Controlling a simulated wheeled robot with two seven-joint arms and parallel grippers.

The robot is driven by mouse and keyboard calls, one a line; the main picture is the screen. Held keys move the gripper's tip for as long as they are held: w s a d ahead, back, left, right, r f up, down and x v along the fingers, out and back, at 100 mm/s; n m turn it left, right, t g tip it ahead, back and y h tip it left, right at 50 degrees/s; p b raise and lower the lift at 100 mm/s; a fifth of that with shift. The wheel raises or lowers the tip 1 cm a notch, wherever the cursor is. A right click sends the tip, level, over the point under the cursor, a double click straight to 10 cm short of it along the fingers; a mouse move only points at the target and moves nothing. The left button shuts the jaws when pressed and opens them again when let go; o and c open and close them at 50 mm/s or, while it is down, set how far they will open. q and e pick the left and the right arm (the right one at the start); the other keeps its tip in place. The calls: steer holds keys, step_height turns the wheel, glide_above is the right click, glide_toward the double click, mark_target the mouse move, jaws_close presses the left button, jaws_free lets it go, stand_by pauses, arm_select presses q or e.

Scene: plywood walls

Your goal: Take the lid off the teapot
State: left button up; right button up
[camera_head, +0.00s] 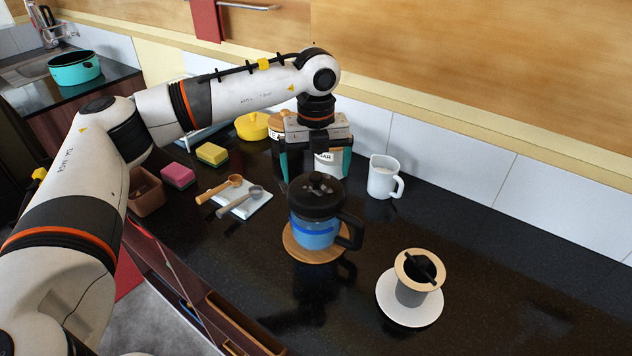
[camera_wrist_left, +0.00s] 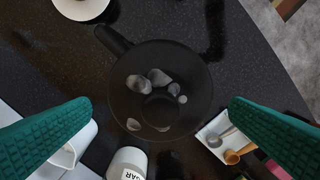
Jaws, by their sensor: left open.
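The teapot (camera_head: 314,232) has a blue body, a black side handle and a black lid (camera_head: 303,197) with a knob on top. It stands upright on a round wooden trivet (camera_head: 296,250), and the lid sits on it. Grey pebble-like patches show on or through the lid. My left gripper (camera_head: 315,170) is open and empty, pointing down above and slightly behind the teapot. In the left wrist view the lid (camera_wrist_left: 190,75) lies between my two teal fingers, apart from both, with the knob (camera_wrist_left: 160,108) near the midline. My right gripper is not in view.
A sugar jar (camera_head: 327,166) stands just behind the teapot, close to my fingers. A white pitcher (camera_head: 381,182) is to the right. A cup with a wooden rim (camera_head: 411,290) stands on a white saucer front right. Spoons (camera_head: 222,187) and sponges (camera_head: 178,175) lie left. The counter's right side is clear.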

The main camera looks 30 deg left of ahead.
mark_target(316, 186)
arm_select(q)
steer(key=shift+f, duration=1.35)
steer(key=c, duration=1.1)
steer(key=shift+s+a+r, duration=0.1)
steer(key=shift+s+a, duration=0.05)
steer(key=shift+s, duration=0.15)
steer(key=c, duration=0.5)
steer(key=shift+w+d+f, duration=0.2)
steer(key=shift+w+d, duration=0.05)
steer(key=shift+w, duration=0.05)
steer(key=c, duration=0.5)
steer(key=shift+s, duration=0.15)
steer(key=shift+c, duration=0.2)
